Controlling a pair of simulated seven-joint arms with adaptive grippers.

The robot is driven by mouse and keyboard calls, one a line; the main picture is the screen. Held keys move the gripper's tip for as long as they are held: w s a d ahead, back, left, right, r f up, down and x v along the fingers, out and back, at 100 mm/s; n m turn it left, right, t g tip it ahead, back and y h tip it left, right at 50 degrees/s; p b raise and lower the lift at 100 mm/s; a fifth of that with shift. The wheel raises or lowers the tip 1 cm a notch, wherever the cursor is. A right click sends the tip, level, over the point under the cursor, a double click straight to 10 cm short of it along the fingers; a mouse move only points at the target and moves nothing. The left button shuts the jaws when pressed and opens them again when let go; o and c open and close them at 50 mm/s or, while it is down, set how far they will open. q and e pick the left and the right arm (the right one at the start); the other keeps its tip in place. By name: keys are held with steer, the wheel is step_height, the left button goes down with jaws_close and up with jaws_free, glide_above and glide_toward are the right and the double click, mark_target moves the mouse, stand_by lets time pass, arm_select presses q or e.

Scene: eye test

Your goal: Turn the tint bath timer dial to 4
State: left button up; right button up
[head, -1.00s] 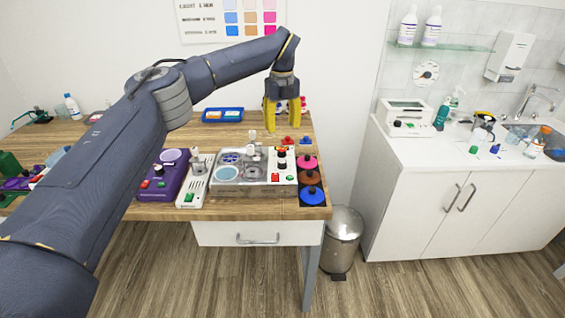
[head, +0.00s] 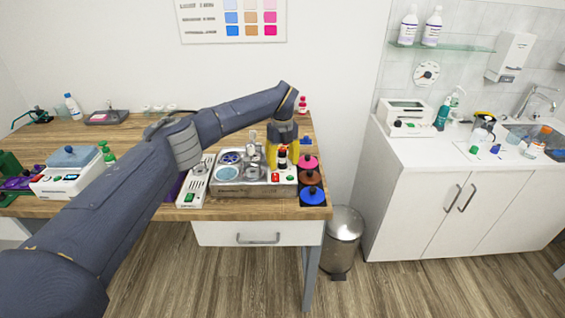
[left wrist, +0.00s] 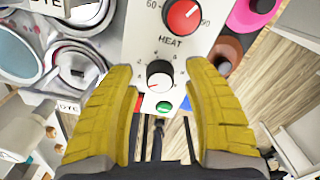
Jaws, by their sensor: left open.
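The tint bath unit (head: 229,187) is a box with round wells and a white control panel (left wrist: 137,50), near the table's front right corner. The panel carries a red-faced HEAT dial (left wrist: 183,15) and, below it, a smaller white-faced dial (left wrist: 160,74) with a black edge and numbers around it. I cannot read its pointer surely. My left gripper (head: 282,157) is open over the panel, pointing down. In the left wrist view its yellow fingers (left wrist: 162,72) stand on either side of the white-faced dial, apart from it. My right gripper is out of view.
A green button (left wrist: 165,106) sits just below the white-faced dial. Pink, brown and blue round pots (head: 312,196) stand close to the right of the panel. A white switch box (head: 191,190) stands to the left. My left arm covers the table's middle.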

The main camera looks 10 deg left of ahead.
arm_select(q)
steer(key=shift+f, duration=0.2)
jaws_close()
stand_by(0.4)
